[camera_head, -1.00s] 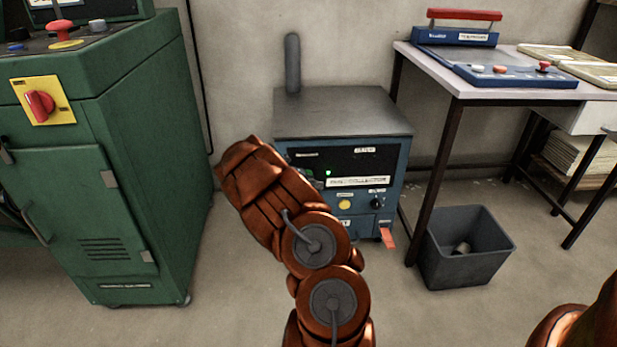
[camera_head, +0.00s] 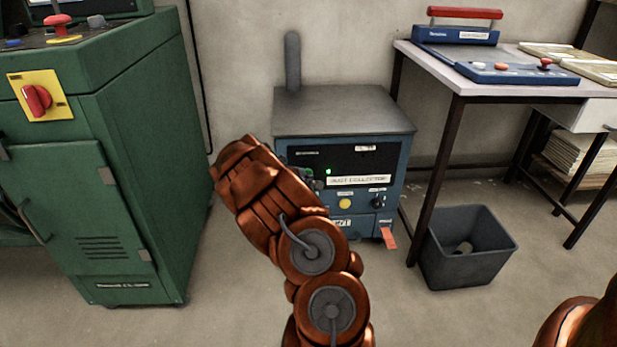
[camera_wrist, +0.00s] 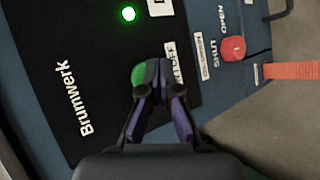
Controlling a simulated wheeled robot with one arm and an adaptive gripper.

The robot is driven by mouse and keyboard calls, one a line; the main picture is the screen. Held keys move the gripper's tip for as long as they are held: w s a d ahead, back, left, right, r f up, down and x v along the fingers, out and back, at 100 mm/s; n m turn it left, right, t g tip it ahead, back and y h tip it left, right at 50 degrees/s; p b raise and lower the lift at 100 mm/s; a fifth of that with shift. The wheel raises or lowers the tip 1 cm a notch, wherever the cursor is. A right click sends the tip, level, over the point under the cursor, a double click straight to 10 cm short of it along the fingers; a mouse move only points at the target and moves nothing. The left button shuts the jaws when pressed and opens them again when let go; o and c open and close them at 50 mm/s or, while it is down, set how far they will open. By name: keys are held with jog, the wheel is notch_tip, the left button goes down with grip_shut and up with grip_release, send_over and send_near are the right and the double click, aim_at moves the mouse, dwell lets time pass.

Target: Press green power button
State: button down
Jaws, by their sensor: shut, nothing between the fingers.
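The blue dust collector (camera_head: 362,216) stands on the floor against the wall, with a black front panel. In the wrist view a round green button (camera_wrist: 140,76) sits on that panel, partly covered by my fingers. My gripper (camera_wrist: 160,84) is shut and empty, its fingertips over or just beside the button's right edge. I cannot tell whether they touch it. A small green light (camera_wrist: 128,13) glows on the panel; it also shows in the head view (camera_head: 328,171). In the head view my arm hides most of my gripper and the button.
A red knob (camera_wrist: 233,48) and an orange tag (camera_wrist: 292,70) are to the right in the wrist view. A green machine cabinet (camera_head: 150,170) stands close on the left. A table (camera_head: 480,92) and a grey bin (camera_head: 466,248) are on the right.

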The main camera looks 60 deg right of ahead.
jog(key=s+a+b, duration=0.3)
jog(key=a+b, duration=0.1)
jog(key=b, duration=0.1)
jog(key=shift+s+a, duration=0.35)
dwell(0.3)
dwell(0.4)
